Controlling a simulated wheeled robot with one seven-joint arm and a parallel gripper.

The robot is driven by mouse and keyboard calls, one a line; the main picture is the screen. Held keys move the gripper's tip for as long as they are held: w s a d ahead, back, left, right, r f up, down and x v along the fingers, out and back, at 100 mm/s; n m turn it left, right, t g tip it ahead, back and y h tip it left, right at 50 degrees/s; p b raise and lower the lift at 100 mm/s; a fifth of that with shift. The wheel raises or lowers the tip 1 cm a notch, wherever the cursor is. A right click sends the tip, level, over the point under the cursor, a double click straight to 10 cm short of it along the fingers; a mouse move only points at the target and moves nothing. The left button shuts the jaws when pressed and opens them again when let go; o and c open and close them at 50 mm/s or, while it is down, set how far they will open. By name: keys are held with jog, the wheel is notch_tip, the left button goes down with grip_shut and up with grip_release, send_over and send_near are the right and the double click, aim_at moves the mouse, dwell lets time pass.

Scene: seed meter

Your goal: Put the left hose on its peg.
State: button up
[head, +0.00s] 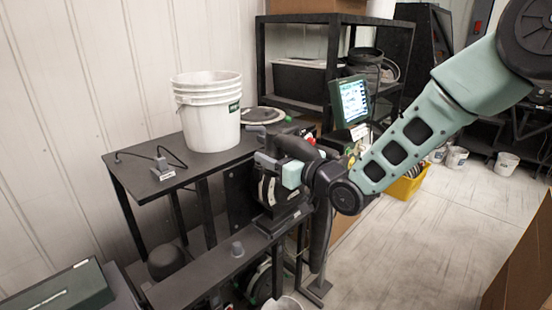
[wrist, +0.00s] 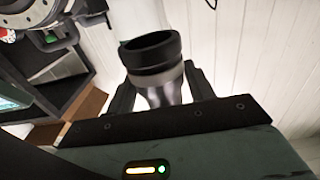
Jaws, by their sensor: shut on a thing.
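My gripper (head: 272,165) is at the seed meter (head: 268,190), beside the dark bench. In the wrist view my gripper (wrist: 160,88) is shut on a hose end (wrist: 168,94), one finger on each side. The hose end has a black collar (wrist: 150,53) and a paler, shiny part below it. In the head view my wrist partly hides the held part.
A white bucket (head: 210,120) stands on the dark table (head: 190,165) near a small device with a cable (head: 162,165). A lit screen (head: 352,100) stands behind my arm. A yellow crate (head: 408,182) is on the floor. Open floor lies to the right.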

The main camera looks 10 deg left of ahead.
aim_at(281, 136)
jog(key=shift+r+p, duration=0.7)
jog(key=shift+r, duration=2)
